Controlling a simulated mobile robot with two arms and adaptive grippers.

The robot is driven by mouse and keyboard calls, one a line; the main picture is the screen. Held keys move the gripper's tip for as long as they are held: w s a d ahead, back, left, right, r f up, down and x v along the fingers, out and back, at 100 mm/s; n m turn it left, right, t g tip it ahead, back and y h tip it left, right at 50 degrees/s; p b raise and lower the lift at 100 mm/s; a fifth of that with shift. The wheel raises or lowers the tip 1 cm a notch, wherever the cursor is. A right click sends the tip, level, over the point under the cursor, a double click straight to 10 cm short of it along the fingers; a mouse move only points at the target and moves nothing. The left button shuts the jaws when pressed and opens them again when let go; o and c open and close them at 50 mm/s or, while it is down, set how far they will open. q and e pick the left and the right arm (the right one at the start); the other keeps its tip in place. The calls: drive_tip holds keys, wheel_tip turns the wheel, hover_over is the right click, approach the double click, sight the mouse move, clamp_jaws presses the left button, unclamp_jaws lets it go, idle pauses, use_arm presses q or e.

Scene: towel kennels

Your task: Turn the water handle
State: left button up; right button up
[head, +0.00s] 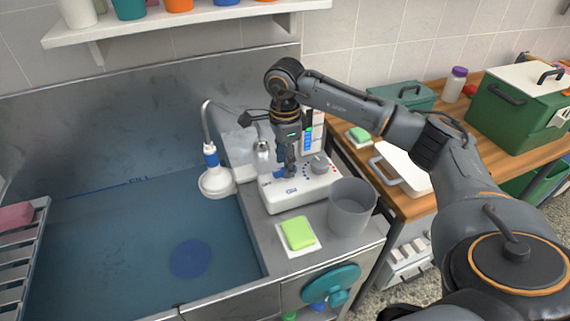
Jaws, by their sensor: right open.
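My right gripper (287,170) points down over the white appliance (300,196), close to small blue parts at its left side. It is open; whether it touches the appliance cannot be told. A teal round handle (331,285) is on the front panel of the metal counter, below and apart from the gripper. A grey gooseneck spout with a blue collar (211,157) and a wide white head (217,182) hangs at the right side of the basin. The gripper hides part of the appliance. My left gripper is out of view.
A grey cup (351,207) and a green sponge (297,233) on a white pad stand before the appliance. The blue-bottomed basin (110,250) is at left, with a rack (30,245) holding a pink block. A wooden table (408,205) with green boxes stands at right.

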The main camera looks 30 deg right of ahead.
wheel_tip(320, 180, up, 10)
drive_tip(key=shift+r, duration=0.25)
idle(0.6)
